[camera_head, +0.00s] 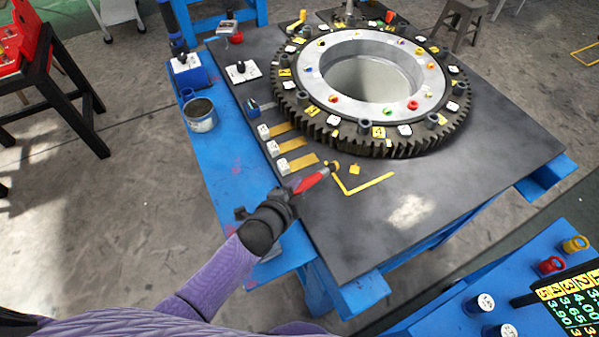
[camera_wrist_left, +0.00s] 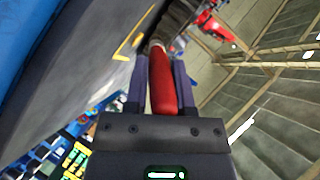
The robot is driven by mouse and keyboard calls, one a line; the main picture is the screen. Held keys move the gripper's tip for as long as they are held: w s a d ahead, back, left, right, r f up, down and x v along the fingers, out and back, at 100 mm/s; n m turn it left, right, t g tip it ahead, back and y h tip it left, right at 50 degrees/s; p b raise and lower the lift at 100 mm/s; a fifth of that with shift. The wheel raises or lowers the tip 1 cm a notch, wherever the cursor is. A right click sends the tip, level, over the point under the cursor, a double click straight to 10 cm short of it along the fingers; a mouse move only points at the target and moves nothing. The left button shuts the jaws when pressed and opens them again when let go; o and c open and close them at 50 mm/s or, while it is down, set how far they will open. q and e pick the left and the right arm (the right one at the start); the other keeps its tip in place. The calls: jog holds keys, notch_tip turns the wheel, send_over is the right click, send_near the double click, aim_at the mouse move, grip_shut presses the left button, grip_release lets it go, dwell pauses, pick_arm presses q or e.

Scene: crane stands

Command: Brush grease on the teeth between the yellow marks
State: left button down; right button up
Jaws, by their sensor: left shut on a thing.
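My left gripper (camera_head: 283,200) is shut on the red handle of a brush (camera_head: 311,181), which points up and right over the dark table top. The handle (camera_wrist_left: 163,92) also shows between the two fingers in the left wrist view. The brush tip is near the yellow corner line, apart from the gear. The large toothed ring gear (camera_head: 325,124) lies flat on the table. Yellow marks, such as one at the near rim (camera_head: 379,132) and one at the left (camera_head: 284,72), sit among white tags on it. An open metal tin (camera_head: 201,116) stands on the blue side shelf. My right gripper is not seen.
The dark table top (camera_head: 460,172) is clear in front of the gear. White blocks (camera_head: 282,166) and yellow strips line its left edge. A yellow corner line (camera_head: 365,186) marks the near part. A blue console (camera_head: 490,290) with knobs stands at lower right.

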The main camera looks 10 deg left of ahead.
pick_arm(q)
jog(key=shift+s, duration=0.1)
jog(key=shift+s+a+p, duration=0.1)
jog(key=shift+s+p, duration=0.4)
jog(key=shift+s, duration=1)
